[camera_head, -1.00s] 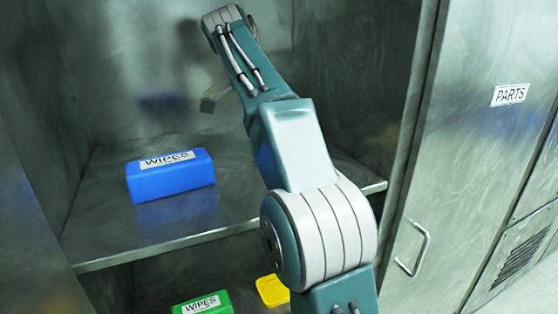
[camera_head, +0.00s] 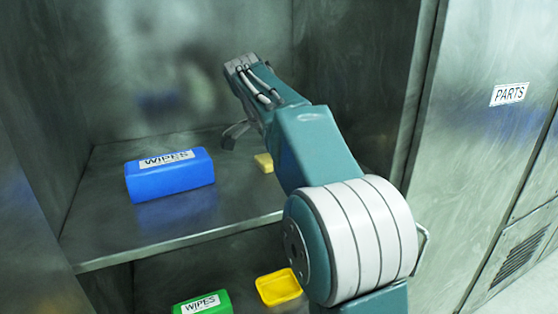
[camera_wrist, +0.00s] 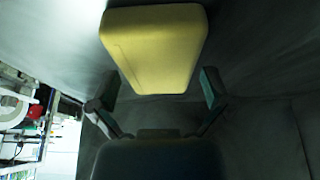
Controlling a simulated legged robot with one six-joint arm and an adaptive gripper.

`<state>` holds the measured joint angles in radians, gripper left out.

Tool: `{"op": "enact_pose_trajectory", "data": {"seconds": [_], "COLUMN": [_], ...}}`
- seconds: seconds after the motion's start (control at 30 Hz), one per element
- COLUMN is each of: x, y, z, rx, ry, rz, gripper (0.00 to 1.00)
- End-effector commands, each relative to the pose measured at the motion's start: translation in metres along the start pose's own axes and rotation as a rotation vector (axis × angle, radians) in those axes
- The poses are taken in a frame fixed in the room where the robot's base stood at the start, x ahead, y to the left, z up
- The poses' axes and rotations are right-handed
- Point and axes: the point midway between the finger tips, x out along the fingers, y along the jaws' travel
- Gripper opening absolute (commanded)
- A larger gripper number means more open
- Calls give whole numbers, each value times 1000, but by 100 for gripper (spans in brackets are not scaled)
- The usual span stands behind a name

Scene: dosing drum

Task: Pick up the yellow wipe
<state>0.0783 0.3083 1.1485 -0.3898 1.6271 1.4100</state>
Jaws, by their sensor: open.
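The yellow wipe (camera_wrist: 155,48) is a block-like yellow piece that lies ahead of my gripper (camera_wrist: 158,92) in the wrist view. The two fingers are spread apart, with the near end of the wipe between their tips and nothing gripped. In the head view a small part of the yellow wipe (camera_head: 264,162) shows on the upper shelf, right of the blue wipes box. My arm hides the rest of it. One finger of my gripper (camera_head: 234,134) shows there, just left of and above the wipe.
A blue wipes box (camera_head: 170,176) stands on the upper shelf (camera_head: 150,240), left of my arm. On the lower level are a green wipes box (camera_head: 203,304) and a yellow tray-like item (camera_head: 279,287). A cabinet door marked PARTS (camera_head: 480,150) is at the right.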

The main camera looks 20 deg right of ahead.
Motion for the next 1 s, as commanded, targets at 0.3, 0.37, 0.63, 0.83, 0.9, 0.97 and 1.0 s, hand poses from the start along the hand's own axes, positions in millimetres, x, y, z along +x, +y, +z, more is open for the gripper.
{"op": "enact_pose_trajectory", "data": {"seconds": [0.3, 0.37, 0.63, 0.83, 0.9, 0.97, 1.0], "x": [0, 1, 4, 4, 4, 4, 4], "y": [0, 0, 0, 0, 0, 0, 0], "z": [0, 0, 2, 2, 2, 2, 2], "rx": [0, 0, 1, 1, 0, 0, 0], "ry": [0, 0, 0, 0, 0, 0, 0], "rz": [0, 1, 0, 0, 0, 0, 0], "gripper": [100, 100, 100, 100, 96, 69, 59]}}
